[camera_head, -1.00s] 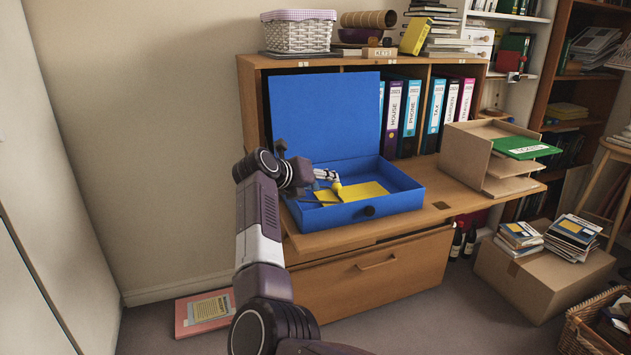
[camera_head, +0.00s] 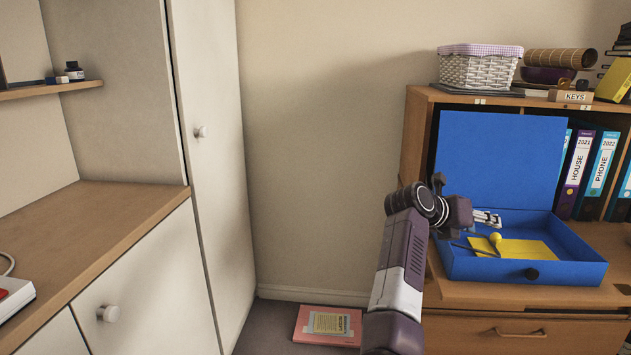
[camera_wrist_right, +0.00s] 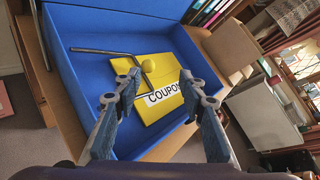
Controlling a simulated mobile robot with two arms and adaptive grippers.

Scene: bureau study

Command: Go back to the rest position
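My right gripper (camera_head: 490,218) is above the left part of an open blue box (camera_head: 570,271). In the right wrist view its two fingers (camera_wrist_right: 160,84) are spread, with nothing held between them. My left gripper is not in view.
The box stands on the wooden bureau (camera_head: 440,291), its blue lid (camera_head: 500,160) upright behind. Binders (camera_head: 577,172) stand at right. A white basket (camera_head: 480,67) is on top. A pink folder (camera_head: 310,332) lies on the floor. A counter (camera_head: 80,235) and tall cupboard (camera_head: 215,130) are at left.

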